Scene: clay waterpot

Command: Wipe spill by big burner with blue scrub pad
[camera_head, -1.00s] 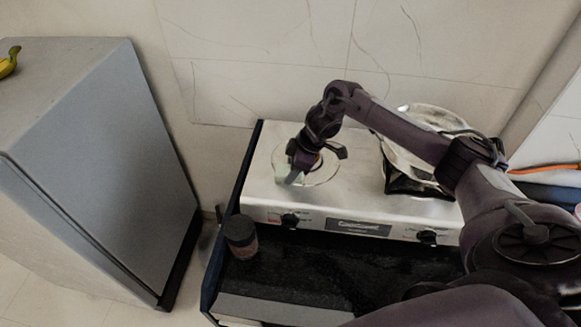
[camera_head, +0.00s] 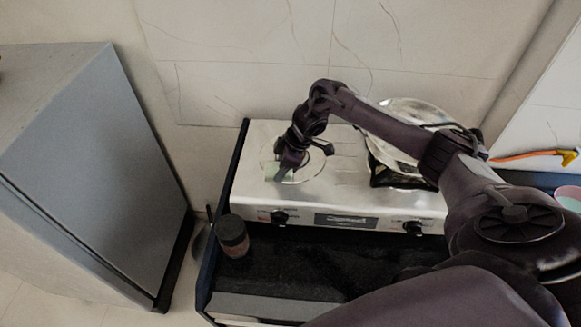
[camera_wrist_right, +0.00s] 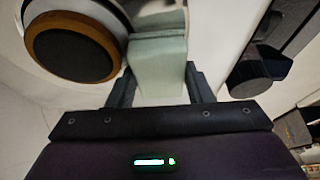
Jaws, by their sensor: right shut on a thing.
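A pale blue-green scrub pad (camera_head: 269,173) is in my right gripper (camera_head: 279,171), at the left burner (camera_head: 311,171) of the silver stove (camera_head: 345,190). In the right wrist view the pad (camera_wrist_right: 158,66) sits between both fingers, beside the burner's dark round cap with its brown ring (camera_wrist_right: 72,47). My right gripper is shut on the pad. I cannot tell whether the pad touches the stove top. No spill can be made out clearly; the gripper and pad cover part of the burner area. My left gripper is not in view.
A large shiny pan (camera_head: 415,112) stands on the right burner, partly behind my right arm. A dark-lidded jar (camera_head: 233,236) stands on the black counter (camera_head: 300,262) in front. Stove knobs (camera_head: 279,217) line the front. A grey cabinet (camera_head: 90,170) is at left.

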